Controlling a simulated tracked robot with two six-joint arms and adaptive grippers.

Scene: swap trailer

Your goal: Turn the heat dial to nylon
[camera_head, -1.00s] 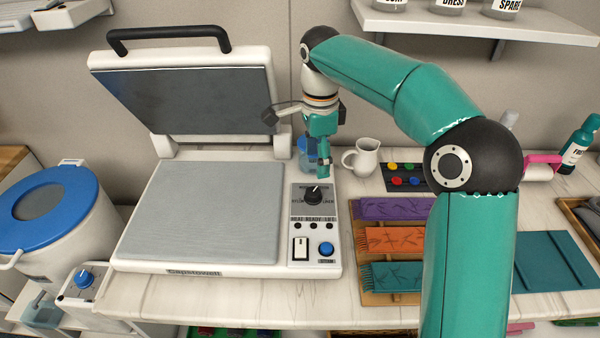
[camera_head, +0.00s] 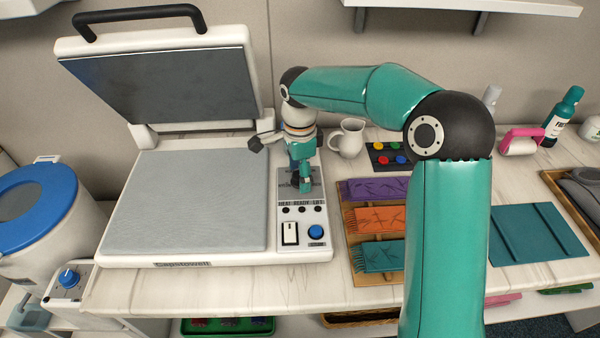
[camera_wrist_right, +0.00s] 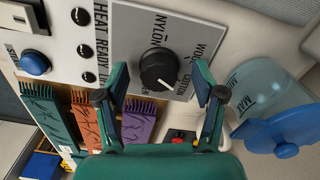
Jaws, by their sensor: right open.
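The heat press (camera_head: 180,205) stands on the counter with its lid raised. Its heat dial (camera_wrist_right: 159,71) is a round black knob with a white pointer line, on a grey plate printed with NYLON, COTTON and WOOL among other words. In the right wrist view the pointer line is at the knob's lower right side, toward COTTON, not NYLON. My right gripper (camera_wrist_right: 160,92) is open, its teal fingers on either side of the dial and apart from it. In the head view my right gripper (camera_head: 303,180) covers the dial from above. My left gripper is out of view.
A white rocker switch (camera_head: 290,233) and a blue button (camera_head: 316,232) sit in front of the dial. A white jug (camera_head: 348,138) and a tray of coloured knobs (camera_head: 386,156) stand to the right. Purple, orange and teal scarves (camera_head: 378,219) lie beside the press.

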